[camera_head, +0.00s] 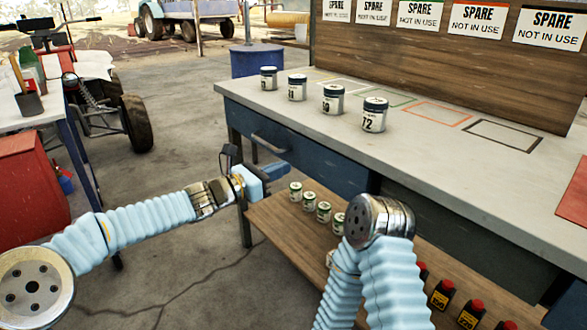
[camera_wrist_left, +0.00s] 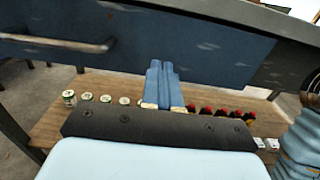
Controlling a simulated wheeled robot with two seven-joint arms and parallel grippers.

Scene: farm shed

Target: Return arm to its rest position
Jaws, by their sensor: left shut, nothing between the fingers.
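My left arm comes in from the left in the head view, and its gripper (camera_head: 277,170) is in front of the workbench's left end, below the level of the top. In the left wrist view the left gripper's two blue fingers (camera_wrist_left: 163,85) lie side by side, shut and empty. They point toward the workbench's blue front. My right arm rises from the bottom of the head view, bent at its elbow. Its gripper is out of view.
The workbench (camera_head: 440,170) carries several numbered cans (camera_head: 333,99) and coloured outlines. Its lower wooden shelf (camera_head: 285,235) holds small jars (camera_head: 309,202) and red-capped bottles (camera_head: 470,313). A blue drum (camera_head: 257,62) stands behind. Open concrete floor lies left of the bench.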

